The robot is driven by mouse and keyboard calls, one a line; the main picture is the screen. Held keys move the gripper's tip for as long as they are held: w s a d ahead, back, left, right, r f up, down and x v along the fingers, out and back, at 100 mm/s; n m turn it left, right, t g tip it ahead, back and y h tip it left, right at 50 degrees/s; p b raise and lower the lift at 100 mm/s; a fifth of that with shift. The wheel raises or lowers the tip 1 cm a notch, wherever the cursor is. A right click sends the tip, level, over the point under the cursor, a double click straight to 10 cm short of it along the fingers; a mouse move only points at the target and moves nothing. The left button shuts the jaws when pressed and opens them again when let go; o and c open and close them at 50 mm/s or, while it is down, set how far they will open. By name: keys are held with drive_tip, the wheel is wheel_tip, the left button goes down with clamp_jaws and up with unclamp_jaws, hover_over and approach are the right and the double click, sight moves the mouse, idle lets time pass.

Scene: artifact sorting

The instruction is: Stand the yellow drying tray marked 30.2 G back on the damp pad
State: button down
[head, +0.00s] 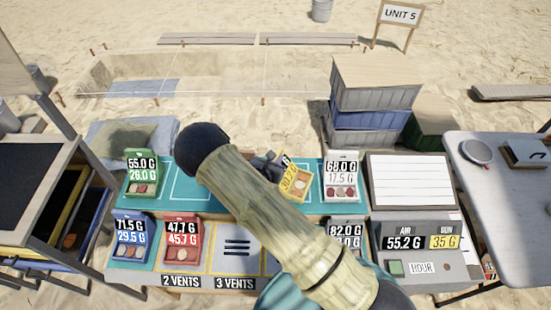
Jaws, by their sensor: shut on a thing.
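The yellow drying tray (297,190) is tilted above the teal mat (215,208), left of the white tray. Its yellow label reads about 30.2 G; the upper label is partly hidden. My gripper (272,165), dark and partly hidden behind my arm, is shut on the tray's upper left side. I cannot tell whether the tray's lower edge touches the mat. The teal mat has outlined places, one bare at its left. I cannot tell for sure which surface is the damp pad.
A green tray (141,178) and a white tray (341,180) stand on the mat. Blue (131,240) and red (182,245) trays stand in front, beside a bare vented place (237,246). Another tray (346,234) is partly behind my arm. A display box (418,262) reads AIR 55.2 G, SUN 35 G.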

drive_tip(key=shift+a+f+b, duration=0.1)
drive_tip(key=shift+f+b, duration=0.4)
drive_tip(key=shift+f, duration=0.1)
drive_tip(key=c, duration=1.3)
unclamp_jaws()
drive_tip(key=shift+s, duration=0.1)
drive_tip(key=b+v, duration=0.4)
drive_tip(key=v, duration=1.3)
drive_tip(key=shift+a, duration=0.1)
